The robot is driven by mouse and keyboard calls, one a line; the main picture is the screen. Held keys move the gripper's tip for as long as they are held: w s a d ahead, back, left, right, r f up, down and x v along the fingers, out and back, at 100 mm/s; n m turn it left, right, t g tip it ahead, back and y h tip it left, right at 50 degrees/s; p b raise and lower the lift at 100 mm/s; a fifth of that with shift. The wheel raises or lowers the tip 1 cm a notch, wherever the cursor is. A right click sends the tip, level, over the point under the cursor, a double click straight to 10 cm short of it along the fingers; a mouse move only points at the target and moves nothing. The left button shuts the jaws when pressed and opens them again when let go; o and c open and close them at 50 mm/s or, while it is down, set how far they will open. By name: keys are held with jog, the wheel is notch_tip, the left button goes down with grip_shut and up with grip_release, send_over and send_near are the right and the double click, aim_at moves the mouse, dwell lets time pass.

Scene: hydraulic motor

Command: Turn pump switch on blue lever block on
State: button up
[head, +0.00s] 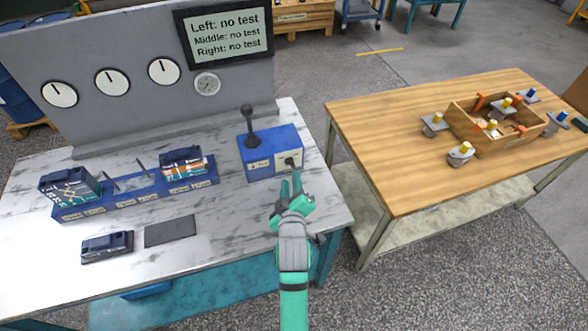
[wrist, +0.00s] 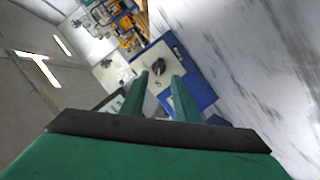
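The blue lever block (head: 270,142) stands near the right end of the marble-topped bench, with a black lever (head: 249,124) upright on its top. Its pale front panel carries a black rotary pump switch (head: 291,162). My gripper (head: 291,184) is just in front of this panel, fingers pointing up towards the switch. In the wrist view the block (wrist: 200,92) shows beyond the fingers, and the switch (wrist: 158,68) appears between and ahead of the two fingertips. The fingers are apart with a gap between them and hold nothing. Whether they touch the switch cannot be told.
A blue rail (head: 135,195) with dark valve blocks lies left on the bench. A dark block (head: 107,246) and grey plate (head: 170,231) lie in front. A screen (head: 225,33) reads "no test" on all lines. A wooden table (head: 400,150) with a crate stands right.

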aim_at(291, 166)
jog(key=x, duration=0.6)
jog(key=shift+w+d, duration=0.1)
jog(key=shift+w, duration=0.15)
grip_shut()
